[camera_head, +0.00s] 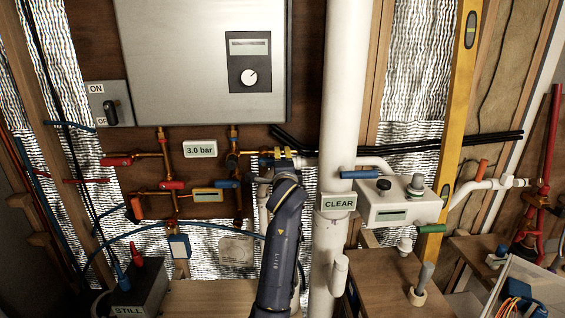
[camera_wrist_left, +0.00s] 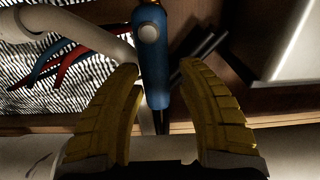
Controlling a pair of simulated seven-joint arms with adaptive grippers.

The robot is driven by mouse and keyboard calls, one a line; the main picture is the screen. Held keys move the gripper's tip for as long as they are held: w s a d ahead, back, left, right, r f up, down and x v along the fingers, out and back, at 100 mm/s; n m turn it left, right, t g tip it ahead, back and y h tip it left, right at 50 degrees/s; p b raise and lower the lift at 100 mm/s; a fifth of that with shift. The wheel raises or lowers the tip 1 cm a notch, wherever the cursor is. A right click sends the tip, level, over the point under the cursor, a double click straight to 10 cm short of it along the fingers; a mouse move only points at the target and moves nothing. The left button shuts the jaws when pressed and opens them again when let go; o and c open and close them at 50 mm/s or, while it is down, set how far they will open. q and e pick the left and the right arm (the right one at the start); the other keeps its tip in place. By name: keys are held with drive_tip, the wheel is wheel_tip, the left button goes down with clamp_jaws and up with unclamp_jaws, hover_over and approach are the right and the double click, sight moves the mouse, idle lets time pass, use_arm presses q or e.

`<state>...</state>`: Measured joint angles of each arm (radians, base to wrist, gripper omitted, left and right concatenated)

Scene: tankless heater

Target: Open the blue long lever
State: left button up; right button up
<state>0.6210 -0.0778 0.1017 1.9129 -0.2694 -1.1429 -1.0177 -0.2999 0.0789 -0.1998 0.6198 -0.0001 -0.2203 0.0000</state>
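My left gripper (camera_head: 275,156) is up at the pipework under the heater box, with its yellow fingers pointing away from the head camera. In the left wrist view, a long blue lever (camera_wrist_left: 152,60) with a round pale bolt head lies between the two yellow fingers (camera_wrist_left: 162,80). The fingers stand apart, one on each side of it. The left fingertip looks very close to the lever, and a gap shows on the right; contact cannot be told. In the head view my gripper mostly hides this lever. My right gripper is not in view.
The grey heater box (camera_head: 190,60) hangs just above. A shorter blue handle (camera_head: 228,184) and red handles (camera_head: 172,185) sit to the left. A thick white pipe (camera_head: 342,100) stands close to the right, with another blue handle (camera_head: 361,174) beyond. Black cables (camera_head: 400,148) run across behind.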

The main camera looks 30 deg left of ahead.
use_arm(q)
drive_tip(key=shift+o, duration=0.7)
drive_tip(key=shift+f, duration=0.1)
drive_tip(key=shift+s+d, duration=0.2)
drive_tip(key=v, duration=1.1)
drive_tip(key=shift+s, duration=0.3)
drive_tip(key=shift+d, duration=0.1)
